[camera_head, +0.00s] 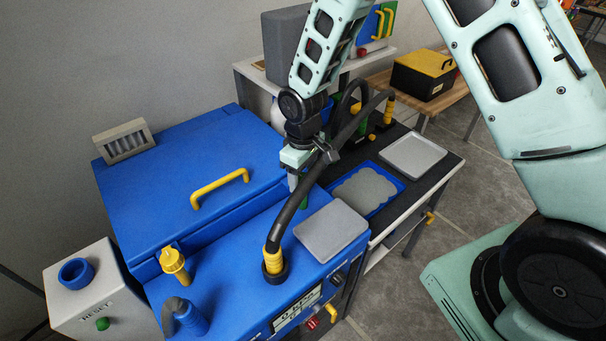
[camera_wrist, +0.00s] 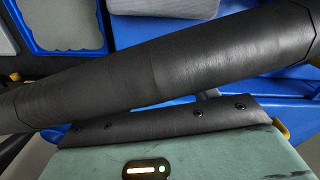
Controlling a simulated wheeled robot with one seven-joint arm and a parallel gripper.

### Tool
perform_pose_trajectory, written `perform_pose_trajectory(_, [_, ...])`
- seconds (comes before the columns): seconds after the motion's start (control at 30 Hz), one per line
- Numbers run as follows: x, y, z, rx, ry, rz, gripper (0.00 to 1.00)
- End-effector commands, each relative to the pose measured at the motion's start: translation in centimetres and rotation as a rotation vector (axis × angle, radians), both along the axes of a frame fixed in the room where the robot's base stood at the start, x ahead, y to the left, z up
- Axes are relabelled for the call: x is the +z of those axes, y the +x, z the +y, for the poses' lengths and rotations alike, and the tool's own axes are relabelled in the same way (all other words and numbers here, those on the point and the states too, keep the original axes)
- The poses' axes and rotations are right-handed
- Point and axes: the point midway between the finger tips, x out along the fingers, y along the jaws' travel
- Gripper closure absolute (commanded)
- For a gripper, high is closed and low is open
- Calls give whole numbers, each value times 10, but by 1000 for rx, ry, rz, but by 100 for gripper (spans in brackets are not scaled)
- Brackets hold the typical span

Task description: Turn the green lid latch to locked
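The blue machine has a broad blue lid (camera_head: 150,185) that looks closed, with a yellow handle (camera_head: 220,187). A small green part (camera_head: 304,199), perhaps the green lid latch, shows by the lid's right edge, mostly hidden behind the black hose and my gripper. I cannot tell its turn position. My gripper (camera_head: 294,180) points down right beside this green part; whether they touch is unclear. Its fingers are largely hidden by the hose. In the wrist view the hose (camera_wrist: 160,65) crosses in front and hides the fingertips and latch.
The hose arches from a yellow collar (camera_head: 273,262) on the machine past my gripper, very close to it. A grey plate (camera_head: 331,231) lies on the machine's right. A blue tray (camera_head: 400,184) and a pale tray (camera_head: 413,155) are on the black bench.

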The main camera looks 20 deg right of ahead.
Motion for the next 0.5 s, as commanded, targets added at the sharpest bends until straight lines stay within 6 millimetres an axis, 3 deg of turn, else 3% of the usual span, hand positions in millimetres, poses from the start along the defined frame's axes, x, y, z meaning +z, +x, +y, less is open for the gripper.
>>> perform_pose_trajectory(0.27, [5, 0, 0, -1, 1, -1, 41])
perform_pose_trajectory(0.5, [46, 2, 0, -3, 2, -6, 41])
